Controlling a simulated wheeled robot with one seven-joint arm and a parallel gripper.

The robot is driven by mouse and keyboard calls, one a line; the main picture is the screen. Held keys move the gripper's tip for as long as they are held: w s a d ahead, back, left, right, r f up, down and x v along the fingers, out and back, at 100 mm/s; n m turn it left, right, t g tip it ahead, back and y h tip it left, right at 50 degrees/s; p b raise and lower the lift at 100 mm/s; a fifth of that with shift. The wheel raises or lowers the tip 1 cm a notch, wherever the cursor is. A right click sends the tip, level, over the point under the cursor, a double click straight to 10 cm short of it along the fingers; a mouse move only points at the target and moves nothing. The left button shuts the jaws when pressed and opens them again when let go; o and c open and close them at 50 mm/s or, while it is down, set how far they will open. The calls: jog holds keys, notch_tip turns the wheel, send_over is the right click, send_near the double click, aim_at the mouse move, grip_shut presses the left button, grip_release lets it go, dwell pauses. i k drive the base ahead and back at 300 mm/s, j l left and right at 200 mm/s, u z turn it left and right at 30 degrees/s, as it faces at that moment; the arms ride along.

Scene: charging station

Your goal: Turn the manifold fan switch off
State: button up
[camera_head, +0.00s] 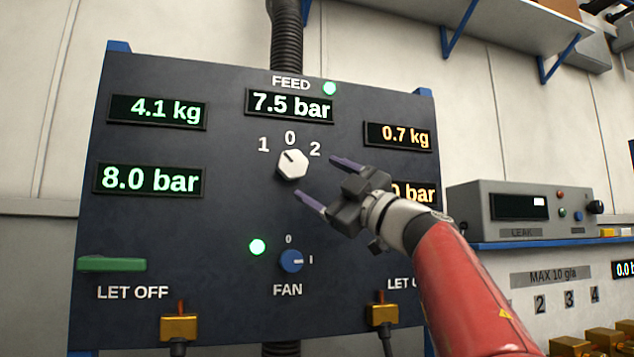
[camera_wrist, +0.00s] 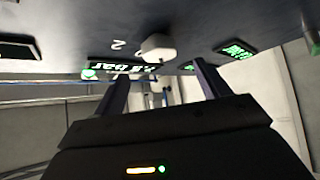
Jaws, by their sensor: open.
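The fan switch (camera_head: 291,261) is a round blue knob above the word FAN, low on the dark panel. Its pale mark points right, to the I; a 0 is printed above it. In the wrist view the white knob (camera_wrist: 158,47) shows beyond the open fingers (camera_wrist: 158,74). I cannot make out the fan switch there.
The dark panel (camera_head: 225,215) carries lit displays, such as the 7.5 bar one (camera_head: 289,105). A green LET OFF handle (camera_head: 112,264) is at left, and brass fittings (camera_head: 180,326) sit below. My arm covers part of the right side. A grey LEAK box (camera_head: 520,212) stands on a shelf.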

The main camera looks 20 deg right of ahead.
aim_at(291, 260)
jog(key=k+l, duration=0.8)
jog(key=l, duration=0.1)
